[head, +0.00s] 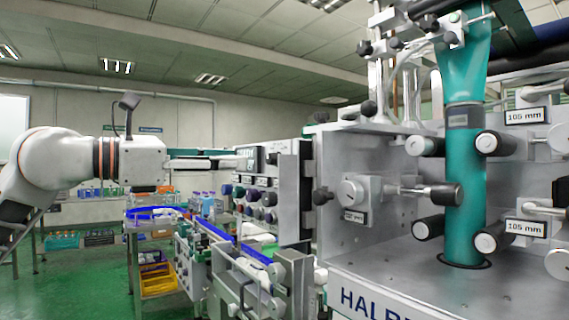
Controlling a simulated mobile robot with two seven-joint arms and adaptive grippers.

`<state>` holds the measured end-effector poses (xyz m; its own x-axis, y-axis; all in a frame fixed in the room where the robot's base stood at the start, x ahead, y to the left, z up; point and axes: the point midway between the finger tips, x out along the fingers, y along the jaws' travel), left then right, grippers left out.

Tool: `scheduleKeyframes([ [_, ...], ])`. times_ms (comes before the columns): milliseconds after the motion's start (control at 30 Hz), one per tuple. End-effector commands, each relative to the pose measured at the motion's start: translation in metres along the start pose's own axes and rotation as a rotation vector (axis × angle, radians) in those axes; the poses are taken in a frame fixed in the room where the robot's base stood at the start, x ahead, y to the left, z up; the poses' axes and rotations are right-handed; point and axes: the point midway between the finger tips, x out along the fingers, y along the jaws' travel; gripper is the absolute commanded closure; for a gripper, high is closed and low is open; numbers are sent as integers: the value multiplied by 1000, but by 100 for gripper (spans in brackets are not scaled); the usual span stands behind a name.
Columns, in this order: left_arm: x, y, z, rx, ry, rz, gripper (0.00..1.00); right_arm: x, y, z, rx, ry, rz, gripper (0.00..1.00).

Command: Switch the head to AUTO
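The sleeve applicator (355,255) fills the right side of the head view. Its control panel (262,182) is seen at a steep angle at the centre. It has a small dark display (247,160) at the top and several coloured knobs or buttons (268,199) below. I cannot read their labels or pick out an AUTO position. My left gripper (222,158) reaches in from the left, level with the display, with its fingertips close to the panel's left edge. I cannot tell whether it touches. The gap between its fingers is unclear from this side. My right gripper is out of view.
A conveyor with blue rails (214,229) runs below the panel. A trolley with a yellow bin (159,278) stands left of it. A teal sleeve tube (465,190), rollers and a horizontal clamp (433,194) occupy the machine's right side. Green floor at lower left is open.

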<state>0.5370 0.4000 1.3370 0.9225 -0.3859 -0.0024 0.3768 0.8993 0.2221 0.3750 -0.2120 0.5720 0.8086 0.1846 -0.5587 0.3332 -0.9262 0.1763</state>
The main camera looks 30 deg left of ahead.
Motion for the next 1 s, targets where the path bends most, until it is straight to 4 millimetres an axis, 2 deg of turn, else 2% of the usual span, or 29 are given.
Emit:
scheduleKeyframes([
  [133, 0, 1, 4, 3, -4, 5, 66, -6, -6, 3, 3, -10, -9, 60],
  [367, 12, 2, 9, 2, -11, 5, 66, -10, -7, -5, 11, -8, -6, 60],
  [800, 62, 1, 5, -1, -6, 1, 66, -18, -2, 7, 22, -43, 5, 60],
  [1000, 76, 1, 2, 1, -3, 2, 66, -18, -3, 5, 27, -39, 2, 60],
])
